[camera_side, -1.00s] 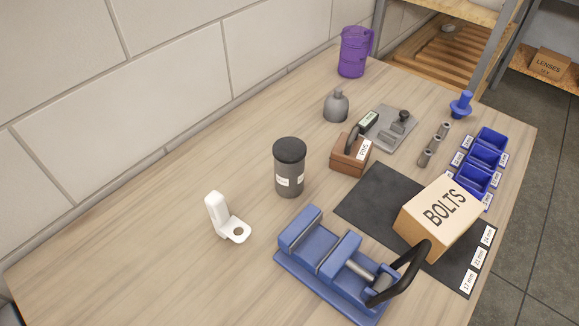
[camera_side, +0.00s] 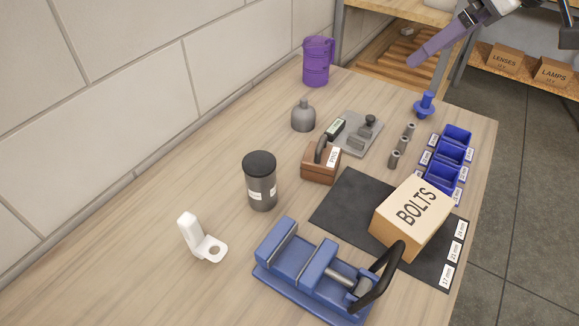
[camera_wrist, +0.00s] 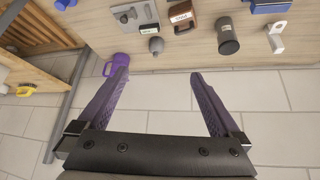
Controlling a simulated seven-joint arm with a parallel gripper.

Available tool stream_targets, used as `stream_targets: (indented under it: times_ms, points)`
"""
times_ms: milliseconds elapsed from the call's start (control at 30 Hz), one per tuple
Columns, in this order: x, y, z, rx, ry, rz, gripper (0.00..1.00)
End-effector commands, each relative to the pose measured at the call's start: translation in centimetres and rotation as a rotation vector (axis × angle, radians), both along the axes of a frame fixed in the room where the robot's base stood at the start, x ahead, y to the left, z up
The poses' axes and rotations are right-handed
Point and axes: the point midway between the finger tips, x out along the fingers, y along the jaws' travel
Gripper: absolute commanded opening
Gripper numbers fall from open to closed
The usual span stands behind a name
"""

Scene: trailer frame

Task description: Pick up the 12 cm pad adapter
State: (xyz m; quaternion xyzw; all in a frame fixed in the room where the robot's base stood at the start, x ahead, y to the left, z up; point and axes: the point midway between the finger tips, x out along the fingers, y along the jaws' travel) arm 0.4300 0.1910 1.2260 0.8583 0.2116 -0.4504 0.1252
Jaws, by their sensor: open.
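I cannot tell for sure which piece is the 12 cm pad adapter; no label reading 12 cm is legible. A blue flanged piece with a post (camera_side: 424,105) stands at the far right of the table. Three grey cylinders (camera_side: 403,146) stand in a row nearer the camera. My gripper (camera_wrist: 160,78) is open and empty, its two purple fingers wide apart in the wrist view. In the side view one purple finger shows at the top right, above and beyond the blue piece.
A purple jug (camera_side: 318,62), grey bottle (camera_side: 303,117), brown box (camera_side: 320,164), dark canister (camera_side: 260,182) and white bracket (camera_side: 201,240) stand along the table. Blue bins (camera_side: 449,155), a BOLTS box (camera_side: 411,219) on a dark mat and a blue vise (camera_side: 301,268) are at right and front.

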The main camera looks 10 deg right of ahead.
Motion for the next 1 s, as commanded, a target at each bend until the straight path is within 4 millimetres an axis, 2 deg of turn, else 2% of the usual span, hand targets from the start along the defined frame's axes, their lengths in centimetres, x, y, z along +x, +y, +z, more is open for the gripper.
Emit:
stream_targets:
  times_ms: [33, 200, 300, 400, 500, 633, 1000]
  points:
    - [1.3, 2.8, -1.1, -0.007, 0.016, 0.044, 1.0]
    - [3.6, 11.6, -5.5, -0.03, 0.06, 0.172, 1.0]
    - [3.7, 16.2, -8.8, -0.049, 0.094, 0.237, 1.0]
    - [2.9, 19.5, -12.0, -0.073, 0.129, 0.289, 1.0]
    - [1.8, 21.4, -14.8, -0.1, 0.165, 0.325, 1.0]
    - [0.9, 22.7, -16.2, -0.11, 0.178, 0.349, 1.0]
    - [2.5, 24.4, -21.9, -0.11, 0.178, 0.349, 1.0]
